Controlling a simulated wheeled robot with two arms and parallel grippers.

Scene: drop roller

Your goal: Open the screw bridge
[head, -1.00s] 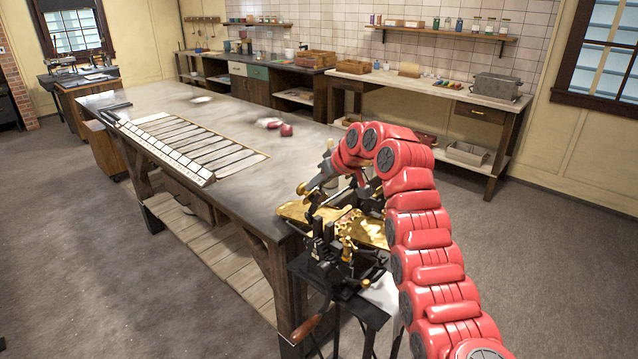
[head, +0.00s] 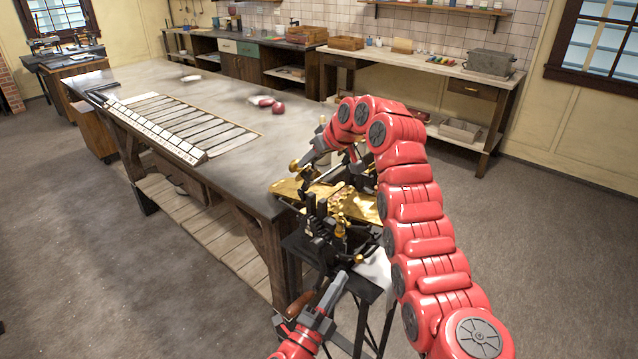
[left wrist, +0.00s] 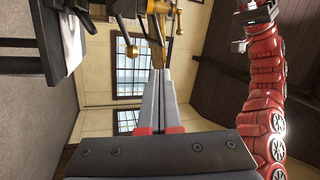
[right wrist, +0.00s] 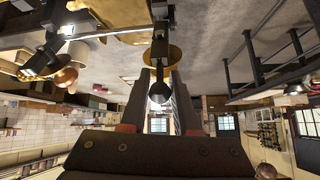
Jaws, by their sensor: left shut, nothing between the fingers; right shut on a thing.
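The drop roller, a black machine with brass fittings (head: 341,228), stands on a small black stand beside the big table. Which part is the screw bridge I cannot tell for sure. My right gripper (head: 303,170) reaches over the machine. In the right wrist view its fingers (right wrist: 160,88) are shut on a round black knob (right wrist: 160,92) in front of a brass disc (right wrist: 176,52). My left gripper (head: 342,279) is below and in front of the machine, shut and empty. In the left wrist view its fingertips (left wrist: 161,75) are close to brass fittings (left wrist: 155,8); contact is unclear.
A wooden crank handle (head: 299,306) hangs beside my left gripper. The stand's top (head: 360,286) has a pale sheet on it. Open floor lies to the right.

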